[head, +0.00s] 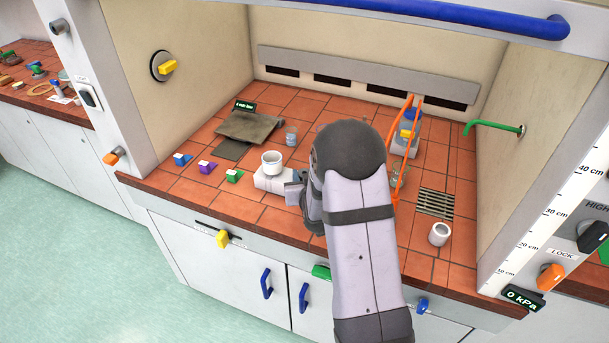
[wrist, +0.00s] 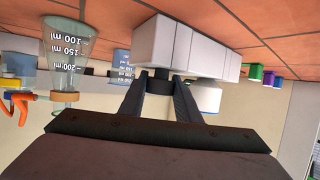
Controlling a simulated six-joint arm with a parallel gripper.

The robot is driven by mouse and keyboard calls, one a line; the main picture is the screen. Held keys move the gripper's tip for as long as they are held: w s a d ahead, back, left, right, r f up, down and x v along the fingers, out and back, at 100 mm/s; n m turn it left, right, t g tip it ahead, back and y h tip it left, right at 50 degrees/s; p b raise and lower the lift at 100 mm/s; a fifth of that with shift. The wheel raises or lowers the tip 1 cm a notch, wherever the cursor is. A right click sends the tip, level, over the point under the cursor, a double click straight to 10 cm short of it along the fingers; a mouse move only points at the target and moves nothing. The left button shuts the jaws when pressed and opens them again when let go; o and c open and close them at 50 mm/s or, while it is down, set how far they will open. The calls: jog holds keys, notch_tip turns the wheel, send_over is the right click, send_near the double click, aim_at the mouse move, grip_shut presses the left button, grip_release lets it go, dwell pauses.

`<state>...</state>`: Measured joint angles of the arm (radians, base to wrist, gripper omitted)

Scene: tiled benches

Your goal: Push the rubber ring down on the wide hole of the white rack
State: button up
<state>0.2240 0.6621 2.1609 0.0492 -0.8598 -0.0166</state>
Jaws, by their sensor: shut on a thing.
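The white rack (head: 268,181) stands near the bench's front, a white cup (head: 272,160) on its left part. In the wrist view, which is upside down, the rack (wrist: 190,47) is straight ahead, and the cup (wrist: 206,97) shows partly behind my right finger. My gripper (wrist: 157,84) is shut on the black rubber ring (wrist: 155,82), at the rack's top face. I cannot tell whether the ring touches the rack or sits over the wide hole, which is hidden. In the head view my arm hides the ring and fingertips.
A flask with scale marks (wrist: 68,50) and a beaker (wrist: 122,66) stand nearby. A white cup (head: 439,234) and a drain grate (head: 435,204) are at the right. Purple (head: 207,167) and green (head: 234,176) blocks lie left of the rack. An orange tube (head: 398,178) hangs behind my arm.

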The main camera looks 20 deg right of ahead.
jog(key=shift+s+f+b, duration=0.3)
jog(key=shift+f+b, duration=0.25)
jog(key=shift+f, duration=0.15)
dwell(1.0)
jog(key=o, duration=1.3)
jog(key=shift+a+r, duration=0.1)
jog(key=shift+s, duration=0.2)
jog(key=shift+w+r+b+v, duration=0.1)
jog(key=shift+r+b+v, duration=0.15)
jog(key=shift+v, duration=0.9)
jog(key=shift+w+r+b+v, duration=0.15)
jog(key=shift+b+v, duration=0.25)
jog(key=shift+v, duration=0.75)
jog(key=shift+r+b+v, duration=0.25)
jog(key=shift+b+v, duration=0.05)
jog(key=shift+v, duration=0.85)
